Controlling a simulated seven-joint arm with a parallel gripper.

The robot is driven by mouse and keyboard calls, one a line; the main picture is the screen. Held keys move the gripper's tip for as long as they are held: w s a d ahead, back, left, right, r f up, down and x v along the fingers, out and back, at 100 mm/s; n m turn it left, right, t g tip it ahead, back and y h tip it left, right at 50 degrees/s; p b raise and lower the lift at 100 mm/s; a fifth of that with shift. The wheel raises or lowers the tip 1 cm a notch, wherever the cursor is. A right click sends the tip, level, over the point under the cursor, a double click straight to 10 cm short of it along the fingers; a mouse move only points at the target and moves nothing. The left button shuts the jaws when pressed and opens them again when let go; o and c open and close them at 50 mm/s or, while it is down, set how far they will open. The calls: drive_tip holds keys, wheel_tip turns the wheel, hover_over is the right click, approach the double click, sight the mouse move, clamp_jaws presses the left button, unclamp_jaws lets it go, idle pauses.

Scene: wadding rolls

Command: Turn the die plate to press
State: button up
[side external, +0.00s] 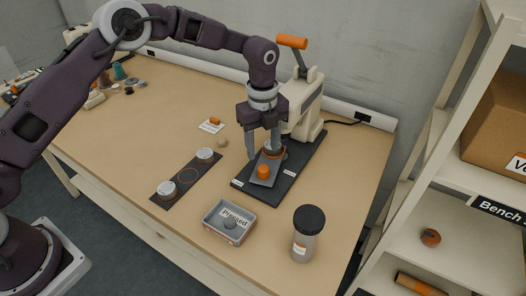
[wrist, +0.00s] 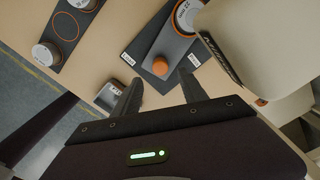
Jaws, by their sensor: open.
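The die plate (side external: 258,181) is a grey plate with an upright orange knob (side external: 264,171) at its near end, lying on the press's black base (side external: 300,163). In the wrist view the die plate (wrist: 170,46) also carries a round, orange-ringed piece marked 22 (wrist: 187,17) at the end away from the knob (wrist: 160,66). The cream press (side external: 304,115) stands behind, its orange-handled lever (side external: 291,41) raised. My gripper (side external: 263,154) is open above the plate, fingers pointing down. In the wrist view the knob lies just beyond the fingertips (wrist: 160,80), apparently not gripped.
A dark strip (side external: 177,189) holds two round tins and an empty orange ring. A black-lidded jar (side external: 306,245) stands near the front edge. A shelf (side external: 444,190) is at right. The table's left middle is clear.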

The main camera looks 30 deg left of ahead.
sight(269, 159)
drive_tip(key=shift+r, duration=0.2)
drive_tip(key=shift+c, duration=1.2)
wheel_tip(269, 159, up, 4)
drive_tip(key=shift+w+r, duration=0.15)
drive_tip(key=shift+r, duration=0.1)
drive_tip(key=c, duration=0.4)
drive_tip(key=w+a+n+h, duration=0.1)
drive_tip(key=a+n, duration=0.2)
drive_tip(key=a, duration=0.2)
drive_tip(key=w+a+n+h, duration=0.1)
drive_tip(key=a+n, duration=0.2)
drive_tip(key=a, duration=0.2)
drive_tip(key=w+a+n+t+h, duration=0.1)
drive_tip(key=a+n+h, duration=0.1)
drive_tip(key=a, duration=0.3)
drive_tip(key=shift+r+n, duration=0.15)
drive_tip(key=shift+n, duration=0.35)
clamp_jaws()
drive_tip(key=x, duration=1)
drive_tip(key=a+x, duration=0.1)
drive_tip(key=x, duration=0.4)
drive_tip(key=shift+w+d, duration=0.2)
drive_tip(key=shift+d, duration=0.4)
drive_tip(key=shift+w+d, duration=0.15)
drive_tip(key=shift+d, duration=0.5)
drive_tip(key=shift+w+d, duration=0.15)
drive_tip(key=shift+d, duration=0.45)
